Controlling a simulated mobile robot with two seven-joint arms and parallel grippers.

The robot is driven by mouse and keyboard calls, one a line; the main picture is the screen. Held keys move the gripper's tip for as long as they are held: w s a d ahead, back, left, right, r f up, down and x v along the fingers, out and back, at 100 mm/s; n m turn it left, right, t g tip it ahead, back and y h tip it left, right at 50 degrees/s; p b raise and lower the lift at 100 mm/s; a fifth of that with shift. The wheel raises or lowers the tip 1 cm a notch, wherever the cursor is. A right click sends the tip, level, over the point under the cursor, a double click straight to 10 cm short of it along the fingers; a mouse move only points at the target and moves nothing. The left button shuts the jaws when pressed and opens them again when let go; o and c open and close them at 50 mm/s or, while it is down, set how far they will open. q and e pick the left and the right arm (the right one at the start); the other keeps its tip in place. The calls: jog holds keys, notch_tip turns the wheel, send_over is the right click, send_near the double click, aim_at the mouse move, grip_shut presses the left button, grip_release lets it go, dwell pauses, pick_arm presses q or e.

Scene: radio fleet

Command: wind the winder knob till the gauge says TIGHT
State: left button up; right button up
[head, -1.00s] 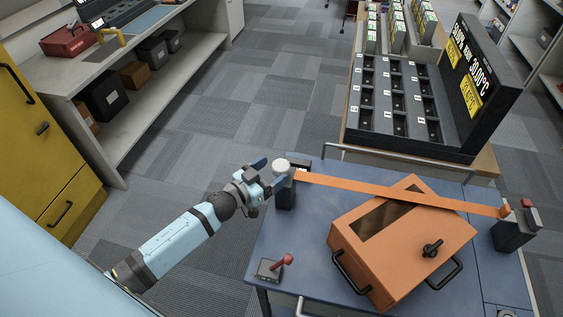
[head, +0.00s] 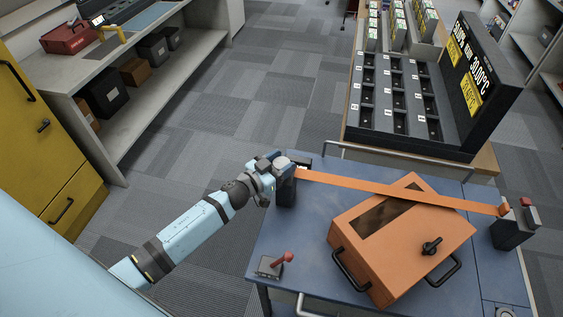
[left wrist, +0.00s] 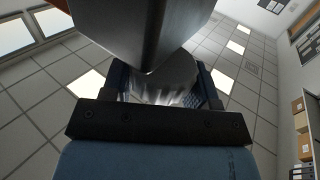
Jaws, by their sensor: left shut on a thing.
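The winder knob (head: 281,162) is a pale round knob on top of a dark post at the left end of an orange strap (head: 400,194). My left gripper (head: 277,165) is shut on the knob. In the left wrist view, my left gripper's fingers (left wrist: 165,92) sit on both sides of the shiny metal knob (left wrist: 168,80). The strap runs over an orange case (head: 395,250) to a dark post (head: 512,228) at the right. A small gauge box (head: 303,165) is partly seen behind the knob; I cannot read it. My right gripper is not in view.
The blue table (head: 310,240) carries a small box with a red lever (head: 275,264) at its front left. A rack of dark compartments (head: 400,100) with a display stands behind. A grey shelf unit (head: 150,90) is at the left, with open carpet between.

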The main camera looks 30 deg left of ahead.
pick_arm(q)
jog(key=shift+r+h, duration=0.1)
jog(key=shift+h, duration=0.2)
jog(key=shift+a+m+g+h+p, duration=0.1)
jog(key=shift+m+g+h+p, duration=0.6)
jog(key=shift+m+h, duration=0.45)
jog(key=shift+m+g+h+p, duration=0.4)
jog(key=shift+m+g+h, duration=0.35)
jog(key=shift+h, duration=0.4)
jog(key=m+g+h, duration=0.2)
jog(key=shift+w+h, duration=0.1)
jog(key=shift+h, duration=0.2)
jog(key=shift+m+g+h+b, duration=0.65)
jog(key=shift+m+g+h, duration=0.6)
jog(key=shift+g, duration=0.6)
jog(key=shift+m, duration=0.25)
jog(key=shift+g, duration=0.3)
